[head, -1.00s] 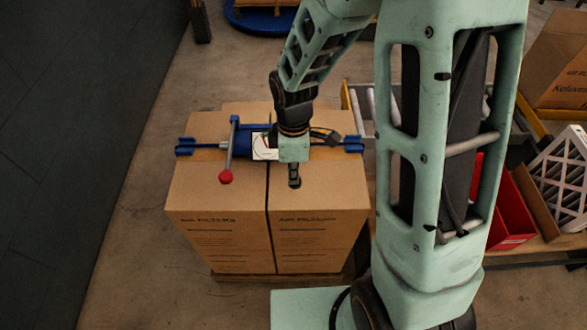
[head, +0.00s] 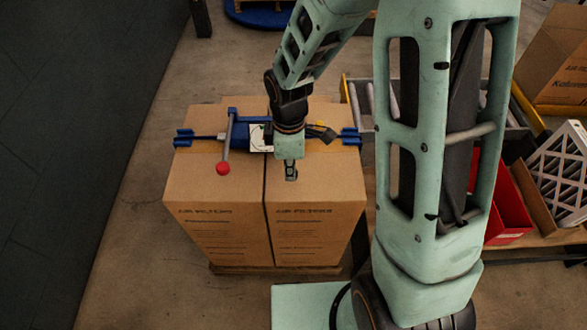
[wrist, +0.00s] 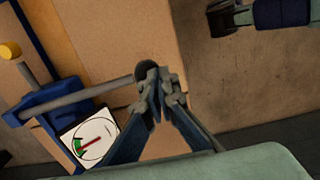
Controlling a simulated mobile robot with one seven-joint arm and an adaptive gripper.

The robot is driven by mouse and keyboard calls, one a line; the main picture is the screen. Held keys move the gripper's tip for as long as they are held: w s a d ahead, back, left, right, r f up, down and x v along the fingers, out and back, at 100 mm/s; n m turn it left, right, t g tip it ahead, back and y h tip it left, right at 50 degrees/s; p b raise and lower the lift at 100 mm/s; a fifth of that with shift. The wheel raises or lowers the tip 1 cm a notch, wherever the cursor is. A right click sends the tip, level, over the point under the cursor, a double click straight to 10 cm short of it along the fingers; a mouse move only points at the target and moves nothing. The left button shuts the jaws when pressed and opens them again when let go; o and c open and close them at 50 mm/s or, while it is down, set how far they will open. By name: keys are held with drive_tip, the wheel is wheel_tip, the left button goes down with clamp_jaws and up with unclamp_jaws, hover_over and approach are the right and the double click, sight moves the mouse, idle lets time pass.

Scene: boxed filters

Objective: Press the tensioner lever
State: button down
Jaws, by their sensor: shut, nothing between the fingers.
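The blue strap tensioner (head: 239,115) sits on top of the boxes. Its grey lever (head: 228,135) ends in a red ball knob (head: 223,168) towards the front. A white dial (head: 260,138) is beside it; the wrist view shows the dial (wrist: 94,138) with a green zone and a red needle. My gripper (head: 291,174) is shut and empty, pointing down over the right-hand box, to the right of the knob. In the wrist view a grey rod (wrist: 85,101) runs from the blue body to a dark round end by my fingertips (wrist: 160,82). I cannot tell whether they touch.
Two cardboard filter boxes (head: 215,235) stand side by side under a strap with blue end pieces (head: 183,138). A red bin (head: 508,205) and a white-framed filter (head: 556,170) are at the right. Floor left of the boxes is clear.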

drive_tip(key=s+r, duration=0.3)
drive_tip(key=r, duration=0.7)
drive_tip(key=shift+r+p, duration=0.35)
drive_tip(key=shift+p, duration=0.05)
